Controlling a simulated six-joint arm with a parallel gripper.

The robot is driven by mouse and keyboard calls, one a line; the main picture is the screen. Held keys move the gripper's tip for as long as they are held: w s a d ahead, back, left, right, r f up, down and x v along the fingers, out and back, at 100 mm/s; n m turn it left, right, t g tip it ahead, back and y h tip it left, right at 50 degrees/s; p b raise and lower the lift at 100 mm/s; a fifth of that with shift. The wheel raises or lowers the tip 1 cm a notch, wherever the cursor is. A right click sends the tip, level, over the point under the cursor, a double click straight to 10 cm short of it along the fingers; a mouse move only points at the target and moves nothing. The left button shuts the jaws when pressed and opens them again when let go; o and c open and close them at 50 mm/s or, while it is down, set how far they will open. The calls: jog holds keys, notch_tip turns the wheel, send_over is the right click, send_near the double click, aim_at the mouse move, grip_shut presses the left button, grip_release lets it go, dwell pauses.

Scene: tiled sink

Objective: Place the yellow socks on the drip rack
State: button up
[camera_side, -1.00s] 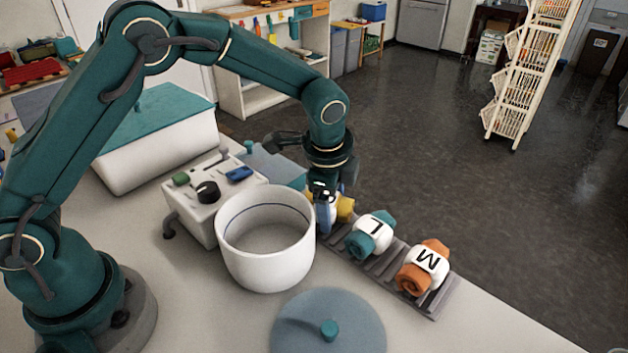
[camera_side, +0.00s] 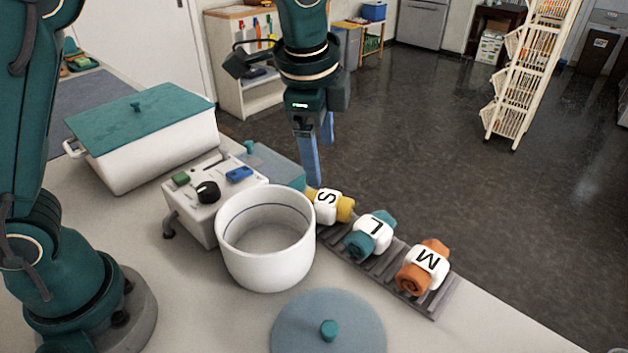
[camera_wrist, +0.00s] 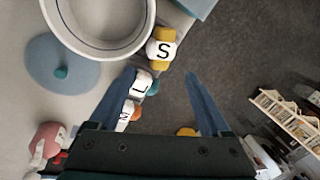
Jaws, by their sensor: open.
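The yellow socks (camera_side: 345,208), rolled in a white band marked S, lie at the far end of the grey slatted drip rack (camera_side: 436,306). The teal socks (camera_side: 371,236) marked L lie in the rack's middle, and the orange socks (camera_side: 423,268) marked M at its near end. My gripper (camera_side: 318,165) is above the yellow socks, pointing down, open and empty, apart from them. In the wrist view, the yellow socks (camera_wrist: 161,49) show ahead of my open fingers (camera_wrist: 160,76).
A white round pot (camera_side: 265,262) stands open beside the rack. A blue-grey lid (camera_side: 300,325) with a teal knob lies in front. A control box (camera_side: 200,205) and a white container with a teal lid (camera_side: 150,150) stand behind left. The counter edge runs beside the rack.

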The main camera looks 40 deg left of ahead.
jog(key=s+a+n+t, duration=0.1)
jog(key=s+a+n, duration=0.1)
jog(key=s+n, duration=0.2)
jog(key=s+a+n+t, duration=0.1)
jog(key=s+a+n, duration=0.1)
jog(key=s+n, duration=0.2)
jog(key=s+a+n+h, duration=0.1)
jog(key=s+a+n, duration=0.2)
jog(key=s, duration=0.6)
jog(key=shift+r+n+t, duration=0.15)
jog(key=shift+n+t, duration=0.25)
jog(key=shift+n, duration=0.4)
jog(key=shift+s, duration=0.1)
